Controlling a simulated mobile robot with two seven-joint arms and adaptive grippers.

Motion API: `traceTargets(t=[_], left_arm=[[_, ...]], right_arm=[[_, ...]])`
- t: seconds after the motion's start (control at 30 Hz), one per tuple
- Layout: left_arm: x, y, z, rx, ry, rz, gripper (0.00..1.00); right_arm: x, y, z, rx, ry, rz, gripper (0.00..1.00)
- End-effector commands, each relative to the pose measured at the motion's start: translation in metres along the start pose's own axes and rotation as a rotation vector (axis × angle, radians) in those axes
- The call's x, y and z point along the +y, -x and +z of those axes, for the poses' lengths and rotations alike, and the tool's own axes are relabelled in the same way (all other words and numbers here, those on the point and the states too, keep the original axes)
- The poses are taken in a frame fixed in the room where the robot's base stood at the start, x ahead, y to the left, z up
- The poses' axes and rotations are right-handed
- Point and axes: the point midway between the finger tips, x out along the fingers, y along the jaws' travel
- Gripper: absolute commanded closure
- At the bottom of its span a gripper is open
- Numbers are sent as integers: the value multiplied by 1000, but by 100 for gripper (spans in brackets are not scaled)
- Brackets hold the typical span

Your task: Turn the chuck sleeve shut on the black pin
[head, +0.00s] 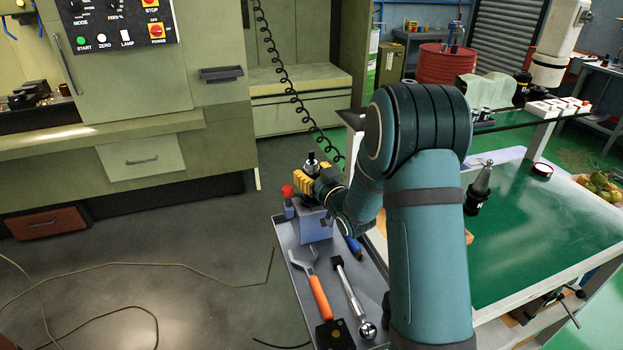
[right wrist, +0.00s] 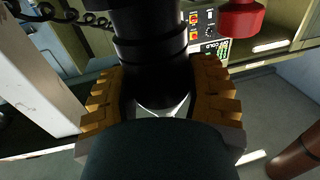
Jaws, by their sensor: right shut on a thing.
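My right gripper (head: 313,178) has its yellow fingers around a dark upright part above a blue-grey block (head: 317,225) on the cart tray. In the right wrist view, my right gripper (right wrist: 160,88) is shut on a black stepped cylinder, the chuck sleeve (right wrist: 150,55), with a finger on each side. In the head view a dark piece with a lighter tip (head: 311,159) stands above the fingers; I cannot tell whether it is the black pin. The lower part of the chuck is hidden by the fingers and wrist. My left gripper is not in view.
The tray (head: 296,262) holds an orange-handled wrench (head: 319,297), a ratchet (head: 352,297) and a black box (head: 334,335). A red-capped thing (head: 288,191) stands left of the gripper. A green-topped table (head: 545,225) with a tool holder (head: 480,189) is at right. Cables lie on the floor.

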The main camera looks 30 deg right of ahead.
Motion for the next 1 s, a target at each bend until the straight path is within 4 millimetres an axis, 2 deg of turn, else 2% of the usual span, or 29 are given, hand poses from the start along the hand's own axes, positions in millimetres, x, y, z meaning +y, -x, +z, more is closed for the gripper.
traceTargets(t=[0.03,0.2,0.4,0.7,1.0], left_arm=[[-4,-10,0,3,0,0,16],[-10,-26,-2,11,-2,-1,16],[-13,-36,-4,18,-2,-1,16],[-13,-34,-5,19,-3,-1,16],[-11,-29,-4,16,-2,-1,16]], right_arm=[[-1,0,4,2,-4,36,84],[-2,0,4,1,-5,181,84],[-3,0,4,-4,-1,356,84],[-2,0,2,-6,1,581,84],[-1,0,2,-5,1,716,84]])
